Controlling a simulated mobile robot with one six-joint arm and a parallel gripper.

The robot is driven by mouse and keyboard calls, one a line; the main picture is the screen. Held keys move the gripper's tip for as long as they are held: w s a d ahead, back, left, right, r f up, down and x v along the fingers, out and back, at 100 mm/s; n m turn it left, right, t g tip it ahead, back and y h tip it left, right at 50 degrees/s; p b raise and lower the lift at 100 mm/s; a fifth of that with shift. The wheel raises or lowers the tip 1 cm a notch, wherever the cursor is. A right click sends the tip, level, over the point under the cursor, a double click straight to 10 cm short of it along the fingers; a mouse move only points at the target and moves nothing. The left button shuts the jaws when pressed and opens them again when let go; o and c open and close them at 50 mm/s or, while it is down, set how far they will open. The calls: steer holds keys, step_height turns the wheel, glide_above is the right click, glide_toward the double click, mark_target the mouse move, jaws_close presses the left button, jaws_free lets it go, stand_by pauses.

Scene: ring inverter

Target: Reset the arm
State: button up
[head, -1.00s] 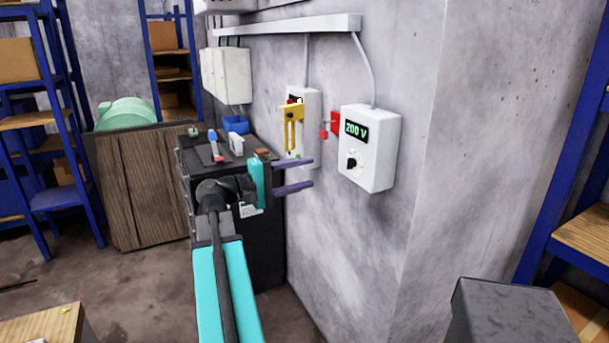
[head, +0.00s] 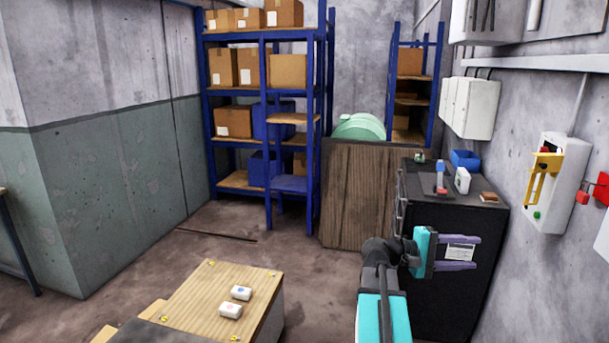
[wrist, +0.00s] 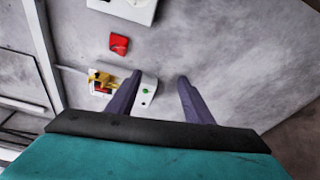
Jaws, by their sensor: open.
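My gripper (head: 478,252) is open and empty, with its two purple fingers pointing right in the head view. It hangs in front of the black cabinet (head: 440,300), short of the wall. In the wrist view my gripper (wrist: 157,92) has a clear gap between its fingers. The white switch box (head: 550,200) with a yellow lever (head: 541,178) and a green button is on the wall at right. In the wrist view the yellow lever (wrist: 101,78) and the box's face (wrist: 146,92) show beyond the fingers, partly hidden by the left one.
A wooden table (head: 215,290) with two small white blocks stands at lower left. Small items, including a blue bin (head: 465,160), lie on the cabinet top. A red piece (head: 603,188) is at the right wall. Blue shelves (head: 315,130) stand at the back. Floor between is clear.

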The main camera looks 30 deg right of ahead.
steer(key=w+a+f+n+t+y, duration=0.1)
steer(key=w+a+f+n+t, duration=0.1)
steer(key=w+a+f, duration=0.5)
steer(key=w+a+f+n+t, duration=0.2)
steer(key=a+f, duration=0.2)
steer(key=f, duration=0.7)
steer(key=w+a+f+n+t+y, duration=0.1)
steer(key=w+a+f+n, duration=0.1)
steer(key=w+a+f, duration=0.5)
steer(key=s+a+f+n+t+y, duration=0.1)
steer(key=s+a+f+y, duration=0.1)
steer(key=a+f, duration=0.65)
steer(key=s+a+f+n+y, duration=0.1)
steer(key=s+a+f+n, duration=0.3)
steer(key=f, duration=0.7)
steer(key=s+a+f+m+y, duration=0.2)
steer(key=a+f, duration=0.4)
steer(key=a, duration=0.3)
steer(key=s+a+f+m+g+y, duration=0.1)
steer(key=s+a+f+m+y, duration=0.1)
steer(key=s+a+f+y, duration=0.2)
steer(key=s+a+f+m+g+y, duration=0.1)
steer(key=s+a+f, duration=0.6)
steer(key=a, duration=0.8)
steer(key=s+m+y, duration=0.1)
steer(key=y, duration=0.1)
steer(key=shift+s+a+f+y, duration=0.2)
steer(key=shift+f+y, duration=0.15)
steer(key=shift+y, duration=0.05)
steer(key=shift+c, duration=0.5)
